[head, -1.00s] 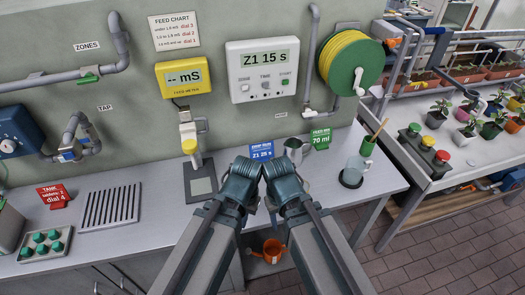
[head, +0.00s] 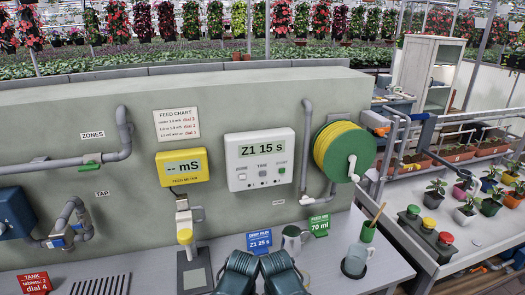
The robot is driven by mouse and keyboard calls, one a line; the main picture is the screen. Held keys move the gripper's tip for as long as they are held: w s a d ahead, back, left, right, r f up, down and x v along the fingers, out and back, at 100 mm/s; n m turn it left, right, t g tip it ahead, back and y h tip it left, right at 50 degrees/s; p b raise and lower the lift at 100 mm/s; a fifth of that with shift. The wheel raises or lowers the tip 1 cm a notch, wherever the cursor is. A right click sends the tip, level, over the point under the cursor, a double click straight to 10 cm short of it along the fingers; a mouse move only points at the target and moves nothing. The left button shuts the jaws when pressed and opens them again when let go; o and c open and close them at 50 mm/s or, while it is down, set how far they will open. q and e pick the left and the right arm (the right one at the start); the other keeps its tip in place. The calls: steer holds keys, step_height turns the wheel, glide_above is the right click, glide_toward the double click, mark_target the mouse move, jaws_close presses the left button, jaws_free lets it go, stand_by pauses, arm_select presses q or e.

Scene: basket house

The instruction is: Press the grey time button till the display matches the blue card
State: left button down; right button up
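The white wall timer (head: 259,158) has a display (head: 266,143) that reads "Z1 15 s". The small grey time button (head: 263,180) sits in the middle of the row below it, with the green start button (head: 281,171) to its right. The blue card (head: 260,242) on the counter reads "Z1 25 s". My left gripper (head: 240,264) and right gripper (head: 277,264) are side by side at the bottom edge, below the timer and apart from it. Their fingertips are too unclear to tell open from shut.
The yellow feed meter (head: 183,168) hangs left of the timer and a green hose reel (head: 338,152) right of it. A metal jug (head: 292,240), a green card (head: 319,226) and a glass beaker (head: 355,262) stand on the counter near my grippers.

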jaws_close()
stand_by(0.3)
stand_by(1.6)
